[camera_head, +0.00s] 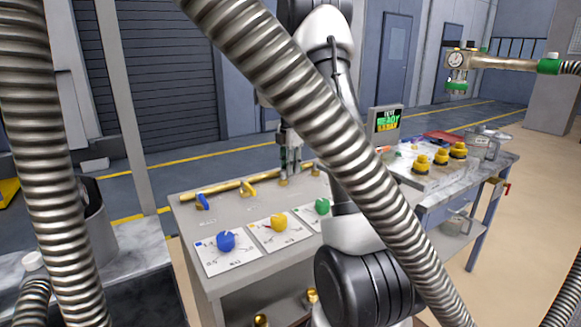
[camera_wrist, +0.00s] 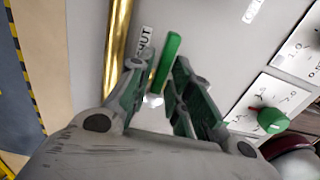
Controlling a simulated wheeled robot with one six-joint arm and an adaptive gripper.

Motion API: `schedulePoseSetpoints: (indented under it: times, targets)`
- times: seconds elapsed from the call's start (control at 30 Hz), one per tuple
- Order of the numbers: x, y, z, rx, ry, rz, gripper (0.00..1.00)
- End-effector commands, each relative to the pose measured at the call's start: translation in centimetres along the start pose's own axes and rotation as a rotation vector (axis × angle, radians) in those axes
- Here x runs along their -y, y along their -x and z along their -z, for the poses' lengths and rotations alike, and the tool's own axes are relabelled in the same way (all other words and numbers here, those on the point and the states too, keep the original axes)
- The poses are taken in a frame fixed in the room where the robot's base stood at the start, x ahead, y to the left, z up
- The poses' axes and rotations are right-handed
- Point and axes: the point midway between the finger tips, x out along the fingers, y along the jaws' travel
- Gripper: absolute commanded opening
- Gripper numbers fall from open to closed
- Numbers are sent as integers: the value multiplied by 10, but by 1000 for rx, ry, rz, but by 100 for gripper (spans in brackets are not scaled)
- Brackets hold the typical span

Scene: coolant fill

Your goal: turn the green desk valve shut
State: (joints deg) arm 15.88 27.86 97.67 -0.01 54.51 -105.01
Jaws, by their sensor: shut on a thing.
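The green valve lever (camera_wrist: 168,60) shows in the wrist view between my fingers, close to the brass pipe (camera_wrist: 117,45). A label ending in "HUT" lies beside it, partly covered by a finger. The lever runs roughly along the pipe, slightly tilted to it. My gripper (camera_wrist: 158,75) is shut on the lever. In the head view my gripper (camera_head: 289,158) points down at the desk's back edge, by the right part of the brass pipe (camera_head: 225,186). The green lever is not clear there.
A blue lever (camera_head: 203,202) and a yellow lever (camera_head: 247,189) sit left along the pipe. Blue (camera_head: 226,241), yellow (camera_head: 279,222) and green (camera_head: 322,206) knobs stand on dial plates in front. Ribbed hoses cross the head view. A small screen (camera_head: 386,120) stands right.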

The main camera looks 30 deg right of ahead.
Motion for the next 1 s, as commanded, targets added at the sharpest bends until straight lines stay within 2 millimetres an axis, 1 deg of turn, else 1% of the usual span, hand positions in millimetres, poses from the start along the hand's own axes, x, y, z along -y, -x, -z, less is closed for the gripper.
schedulePoseSetpoints:
  times: [0.17,0.2,0.23,0.53,0.67,0.77,1.0]
  targets:
    - [-1,1,0,1,-1,-4,0]
    - [-1,1,0,1,-1,-4,27]
    - [-1,1,0,1,-1,-4,33]
    - [0,1,0,0,-1,-2,33]
    - [-1,10,0,1,-2,-4,33]
    - [-1,26,0,1,-2,-6,33]
    - [-1,81,0,2,-1,-6,33]
